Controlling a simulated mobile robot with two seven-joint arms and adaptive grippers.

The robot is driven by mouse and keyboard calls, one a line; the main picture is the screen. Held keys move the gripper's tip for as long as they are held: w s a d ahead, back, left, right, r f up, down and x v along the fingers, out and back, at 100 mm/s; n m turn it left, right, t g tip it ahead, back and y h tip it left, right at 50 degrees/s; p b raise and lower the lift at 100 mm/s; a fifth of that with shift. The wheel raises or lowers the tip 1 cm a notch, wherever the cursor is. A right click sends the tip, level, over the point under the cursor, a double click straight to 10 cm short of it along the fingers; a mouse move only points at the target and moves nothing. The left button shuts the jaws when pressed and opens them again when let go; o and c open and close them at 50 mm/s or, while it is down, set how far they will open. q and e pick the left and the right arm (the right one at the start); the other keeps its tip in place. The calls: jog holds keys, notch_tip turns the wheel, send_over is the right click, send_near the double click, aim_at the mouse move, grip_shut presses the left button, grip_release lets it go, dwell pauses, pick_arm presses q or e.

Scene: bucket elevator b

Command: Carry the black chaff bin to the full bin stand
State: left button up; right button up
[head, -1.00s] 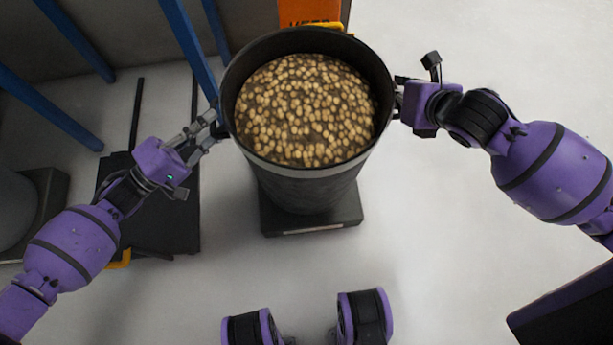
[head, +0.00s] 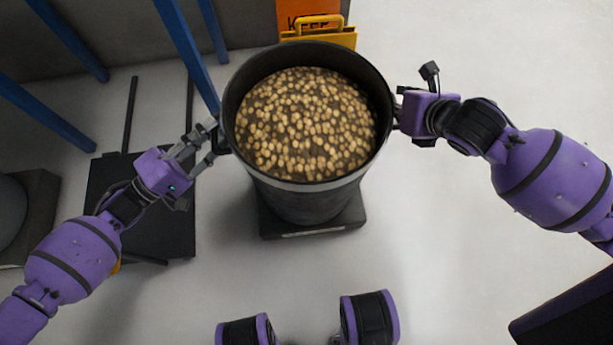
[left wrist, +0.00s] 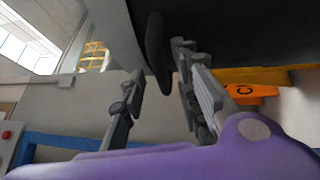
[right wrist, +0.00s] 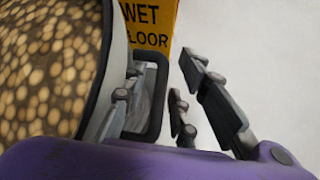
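The black chaff bin (head: 310,200), filled with light brown pieces, stands upright over a low dark block (head: 345,222) with a pale label. Its underside is hidden. My left gripper (head: 217,140) is at the bin's left side, fingers apart. In the left wrist view the dark handle (left wrist: 157,50) lies between the spread fingers. My right gripper (head: 398,106) is at the bin's right side. In the right wrist view its fingers are apart, one on each side of the loop handle (right wrist: 158,95), with a gap outside the bar. I cannot tell which thing is the full bin stand.
A yellow wet floor sign (head: 320,40) stands just behind the bin, with an orange sign (head: 306,14) beyond. Blue posts (head: 186,50) rise at the back left. A dark platform (head: 150,230) lies left of the bin.

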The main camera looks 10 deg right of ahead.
jog(key=shift+r, duration=0.15)
pick_arm(q)
jog(key=v, duration=0.8)
pick_arm(e)
jog(key=v, duration=1.1)
jog(key=shift+s+r, duration=0.25)
jog(key=shift+s, duration=0.05)
pick_arm(q)
jog(key=shift+w, duration=0.1)
pick_arm(e)
jog(key=shift+d, duration=0.1)
